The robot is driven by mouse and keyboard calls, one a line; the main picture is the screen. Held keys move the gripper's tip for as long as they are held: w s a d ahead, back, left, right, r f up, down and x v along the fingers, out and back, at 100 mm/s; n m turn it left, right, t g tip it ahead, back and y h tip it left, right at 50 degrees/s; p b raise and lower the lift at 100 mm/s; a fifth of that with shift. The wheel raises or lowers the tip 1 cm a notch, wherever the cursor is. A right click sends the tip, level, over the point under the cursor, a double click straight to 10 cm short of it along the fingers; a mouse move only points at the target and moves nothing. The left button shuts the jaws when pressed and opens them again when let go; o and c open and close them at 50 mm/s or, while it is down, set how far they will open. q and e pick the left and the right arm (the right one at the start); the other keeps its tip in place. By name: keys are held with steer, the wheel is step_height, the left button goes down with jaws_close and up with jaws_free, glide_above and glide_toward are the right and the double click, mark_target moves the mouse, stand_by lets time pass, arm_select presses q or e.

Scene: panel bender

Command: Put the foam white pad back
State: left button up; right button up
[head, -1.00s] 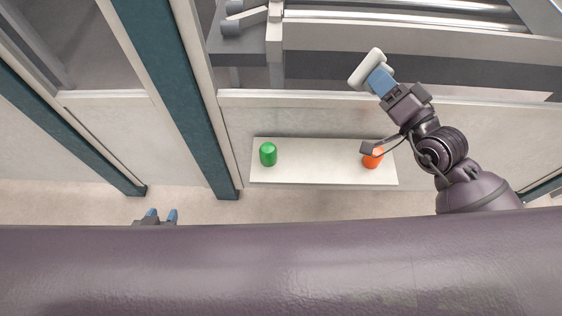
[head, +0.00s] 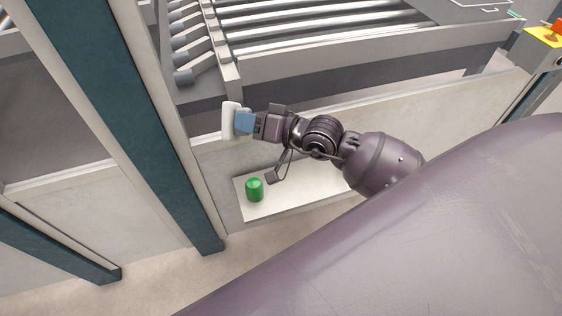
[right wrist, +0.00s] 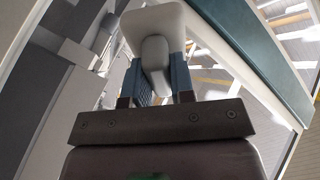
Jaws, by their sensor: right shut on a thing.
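The white foam pad (head: 229,121) is held in my right gripper (head: 242,123), near the machine's lower frame and above the small shelf. In the right wrist view the pad (right wrist: 153,22) shows as a pale rounded plate with a thick stem, and the blue fingers of the gripper (right wrist: 155,78) close on the stem from both sides. The pad appears clear of the surfaces around it. My left gripper is not in the head view now.
A dark teal post (head: 165,130) stands left of the pad. The roller bed (head: 330,40) lies behind. A yellow box with a red top (head: 545,36) is at far right.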

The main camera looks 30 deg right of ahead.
step_height(320, 180, down, 9)
steer(key=w+d+n+g+h+b, duration=0.1)
steer(key=w+g+h+b, duration=0.15)
steer(key=g+h, duration=0.3)
steer(key=d+f+m+g+h+b, duration=0.2)
steer(key=d+f+g+h+b, duration=0.3)
steer(key=d, duration=0.6)
steer(key=shift+g+y, duration=0.25)
steer(key=shift+g, duration=0.2)
steer(key=f, duration=1)
steer(key=f+b, duration=0.1)
steer(key=f, duration=0.4)
steer(key=shift+s+f, duration=0.3)
steer(key=shift+s, duration=0.1)
step_height(320, 180, down, 4)
steer(key=shift+a+f+b, duration=0.1)
steer(key=shift+f+b, duration=0.1)
steer(key=shift+b, duration=0.25)
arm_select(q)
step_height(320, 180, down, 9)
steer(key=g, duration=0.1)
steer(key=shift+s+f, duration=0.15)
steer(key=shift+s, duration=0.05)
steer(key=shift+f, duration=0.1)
